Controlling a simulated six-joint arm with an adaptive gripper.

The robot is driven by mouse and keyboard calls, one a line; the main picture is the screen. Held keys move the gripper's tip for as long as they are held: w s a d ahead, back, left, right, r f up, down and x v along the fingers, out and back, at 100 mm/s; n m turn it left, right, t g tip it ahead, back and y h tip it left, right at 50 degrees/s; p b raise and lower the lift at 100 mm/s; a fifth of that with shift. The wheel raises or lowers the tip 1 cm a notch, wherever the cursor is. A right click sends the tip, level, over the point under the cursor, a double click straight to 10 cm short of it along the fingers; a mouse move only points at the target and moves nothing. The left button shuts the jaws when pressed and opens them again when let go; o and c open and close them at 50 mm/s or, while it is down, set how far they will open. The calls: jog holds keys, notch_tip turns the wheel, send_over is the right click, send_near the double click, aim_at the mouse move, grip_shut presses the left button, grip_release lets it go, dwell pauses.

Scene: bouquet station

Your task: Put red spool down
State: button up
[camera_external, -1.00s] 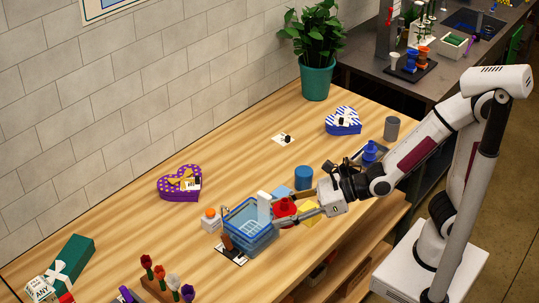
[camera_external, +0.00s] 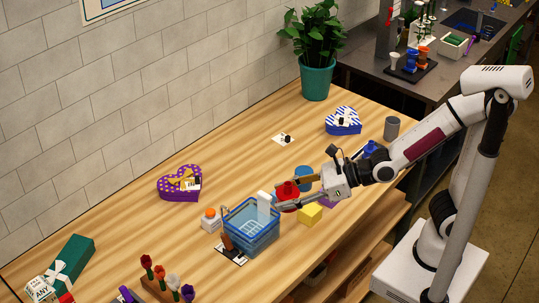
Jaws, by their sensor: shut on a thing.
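The red spool (camera_external: 286,189) is between the fingers of my gripper (camera_external: 288,201), which is shut on it. It is near the right side of the blue basket (camera_external: 251,226), beside the white upright piece (camera_external: 264,204) at the basket's edge. The gripper hides part of the spool's lower side. I cannot tell exactly how far the spool is above the table.
A yellow cube (camera_external: 310,215) and a purple piece (camera_external: 329,199) lie below my gripper. A blue cylinder (camera_external: 303,178) stands behind it. A white bottle with an orange cap (camera_external: 210,220) is left of the basket. The wooden table (camera_external: 235,158) is clear behind the basket.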

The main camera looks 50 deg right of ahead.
jog(key=shift+w+d, duration=0.1)
jog(key=w+d+f+m+t+h, duration=0.2)
jog(key=w+d+f+m+h, duration=0.15)
jog(key=w+d, duration=0.45)
jog(key=w+d+f+m+t+h, duration=0.1)
jog(key=w+d+f+m+h, duration=0.2)
jog(key=w+d, duration=0.45)
jog(key=w+d+f+m+h, duration=0.1)
jog(key=w+d+m+h, duration=0.2)
jog(key=d, duration=0.9)
jog(key=w+d+f+m+h, duration=0.1)
jog(key=w+d+m+h, duration=0.2)
jog(key=d, duration=0.9)
jog(key=shift+w+d+g+h, duration=0.4)
jog(key=shift+w+h, duration=0.25)
jog(key=shift+w, duration=0.15)
jog(key=shift+a+f, duration=0.1)
jog(key=shift+f, duration=2.8)
jog(key=shift+f, duration=0.15)
jog(key=shift+f, duration=1.9)
